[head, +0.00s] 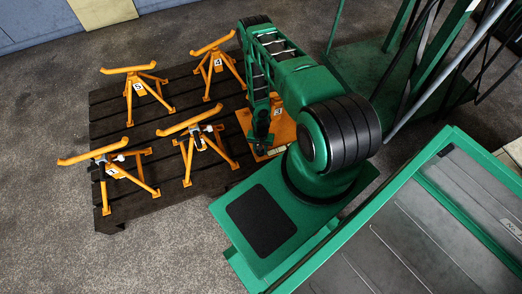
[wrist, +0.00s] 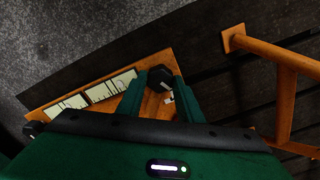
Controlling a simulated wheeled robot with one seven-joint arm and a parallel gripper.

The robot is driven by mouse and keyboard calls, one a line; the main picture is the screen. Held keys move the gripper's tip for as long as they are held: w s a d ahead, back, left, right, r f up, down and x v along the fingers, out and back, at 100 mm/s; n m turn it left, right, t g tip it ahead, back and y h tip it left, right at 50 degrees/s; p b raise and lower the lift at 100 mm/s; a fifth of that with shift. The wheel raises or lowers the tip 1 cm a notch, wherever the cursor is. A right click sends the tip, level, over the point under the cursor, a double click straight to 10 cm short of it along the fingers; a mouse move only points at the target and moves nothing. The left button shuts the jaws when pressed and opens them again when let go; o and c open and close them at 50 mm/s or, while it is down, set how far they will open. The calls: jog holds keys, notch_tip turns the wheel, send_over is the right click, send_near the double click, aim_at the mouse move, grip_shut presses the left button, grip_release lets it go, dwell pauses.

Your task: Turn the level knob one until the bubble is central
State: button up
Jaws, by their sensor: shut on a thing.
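An orange plate (head: 286,127) lies on the dark pallet, partly hidden behind my arm in the head view. In the wrist view the plate (wrist: 84,83) carries two pale level windows, a left one (wrist: 68,106) and a right one (wrist: 111,87), with dark marks; I cannot make out where a bubble sits. My gripper (wrist: 160,88) is shut on a black knob (wrist: 160,75) at the plate's corner. A white label beside it is mostly hidden and its number unreadable. Another dark knob (wrist: 33,128) shows at the plate's left end. My gripper (head: 262,143) points down in the head view.
Several orange stands, one at the front left (head: 92,156) and one at the back (head: 213,50), stand on the dark slatted pallet (head: 108,120). An orange stand (wrist: 285,75) is close on the right in the wrist view. Green frames stand at the right.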

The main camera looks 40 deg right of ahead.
jog(key=shift+s+n, duration=0.15)
jog(key=shift+n, duration=1.45)
jog(key=o, duration=1.1)
jog(key=shift+c, duration=0.2)
jog(key=shift+r, duration=0.5)
notch_tip(320, 180, up, 10)
jog(key=shift+f, duration=0.15)
